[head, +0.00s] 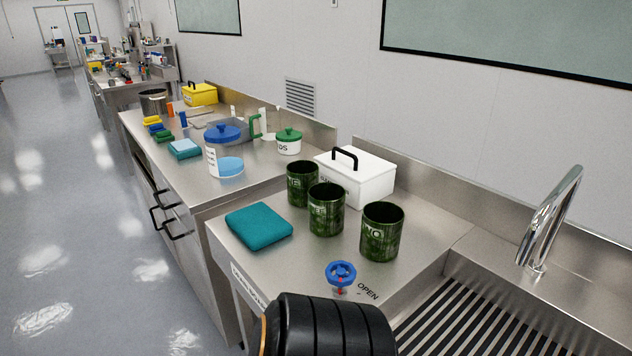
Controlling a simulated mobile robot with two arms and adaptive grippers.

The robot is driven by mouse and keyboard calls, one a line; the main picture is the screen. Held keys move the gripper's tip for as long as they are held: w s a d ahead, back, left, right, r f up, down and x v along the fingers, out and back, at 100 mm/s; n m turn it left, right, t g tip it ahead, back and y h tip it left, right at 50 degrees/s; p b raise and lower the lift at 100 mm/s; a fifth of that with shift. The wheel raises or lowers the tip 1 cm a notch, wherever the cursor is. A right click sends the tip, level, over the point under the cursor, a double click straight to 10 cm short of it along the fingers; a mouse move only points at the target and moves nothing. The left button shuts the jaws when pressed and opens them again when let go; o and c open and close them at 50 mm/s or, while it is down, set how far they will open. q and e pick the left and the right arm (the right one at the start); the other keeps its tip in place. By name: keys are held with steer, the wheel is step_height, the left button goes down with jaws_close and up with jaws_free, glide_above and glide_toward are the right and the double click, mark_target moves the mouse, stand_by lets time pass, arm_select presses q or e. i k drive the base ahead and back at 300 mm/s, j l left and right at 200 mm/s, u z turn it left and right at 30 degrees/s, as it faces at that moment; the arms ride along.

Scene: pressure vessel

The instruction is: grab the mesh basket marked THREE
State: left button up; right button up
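Three dark green mesh baskets stand upright in a group on the steel counter. The middle basket (326,211) has light lettering that seems to end in "REE", matching THREE. The front right basket (382,233) reads as "WO", so likely TWO. The back left basket (302,184) has small lettering that I cannot read surely. The middle basket stands close to both others and partly overlaps the back one in this view. Neither of my grippers shows; only a black rounded part, likely of my arm, is at the bottom edge.
A white box with a black handle (356,176) stands just behind the baskets. A folded teal cloth (259,226) lies left of them. A blue valve wheel (341,273) is in front, near the "OPEN" marking. A sink with a tall faucet (556,220) is at right.

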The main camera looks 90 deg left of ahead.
mark_target(326, 209)
steer(key=u, duration=2.65)
